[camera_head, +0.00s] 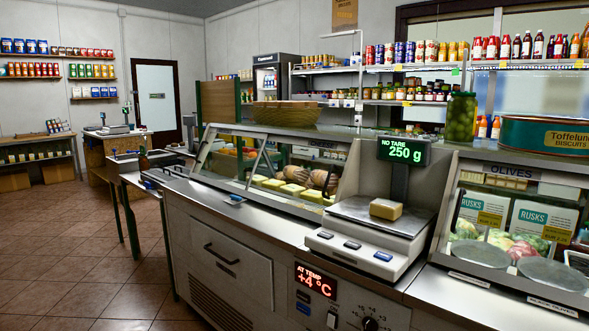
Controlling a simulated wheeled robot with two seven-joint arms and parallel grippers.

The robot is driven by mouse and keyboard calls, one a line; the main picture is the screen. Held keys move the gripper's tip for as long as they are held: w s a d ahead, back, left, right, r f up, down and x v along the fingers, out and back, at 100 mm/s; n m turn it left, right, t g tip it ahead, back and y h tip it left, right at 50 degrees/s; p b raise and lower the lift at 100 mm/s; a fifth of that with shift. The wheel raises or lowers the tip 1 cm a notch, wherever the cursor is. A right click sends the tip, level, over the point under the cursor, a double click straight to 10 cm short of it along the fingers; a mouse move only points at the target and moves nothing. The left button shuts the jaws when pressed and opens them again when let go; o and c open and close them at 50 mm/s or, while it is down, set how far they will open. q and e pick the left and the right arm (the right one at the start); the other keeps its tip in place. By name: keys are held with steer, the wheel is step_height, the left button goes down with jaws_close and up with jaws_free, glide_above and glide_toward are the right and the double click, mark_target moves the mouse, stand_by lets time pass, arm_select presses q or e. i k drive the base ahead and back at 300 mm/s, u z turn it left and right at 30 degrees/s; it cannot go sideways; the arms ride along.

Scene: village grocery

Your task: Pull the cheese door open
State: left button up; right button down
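A flat grey metal door (236,272) is set in the front of the counter, left of the temperature panel. It looks shut, flush with the counter front. A dark bar handle (221,254) slants across its upper part, with a small dark label below that is too small to read, so I cannot confirm it is the cheese door. Yellow cheese blocks (292,189) lie behind the glass of the display case (240,150) above. Neither of my grippers is in view.
A scale (385,215) reading 250 g bears a yellow block (386,209). The temperature panel (316,281) shows +4 °C. Vents (220,305) lie below the door. The tiled floor (75,250) to the left is clear. A side table (150,178) stands beyond the counter's left end.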

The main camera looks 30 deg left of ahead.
mark_target(319, 144)
steer(key=u, duration=2.1)
steer(key=i, duration=2.05)
steer(key=z, duration=0.05)
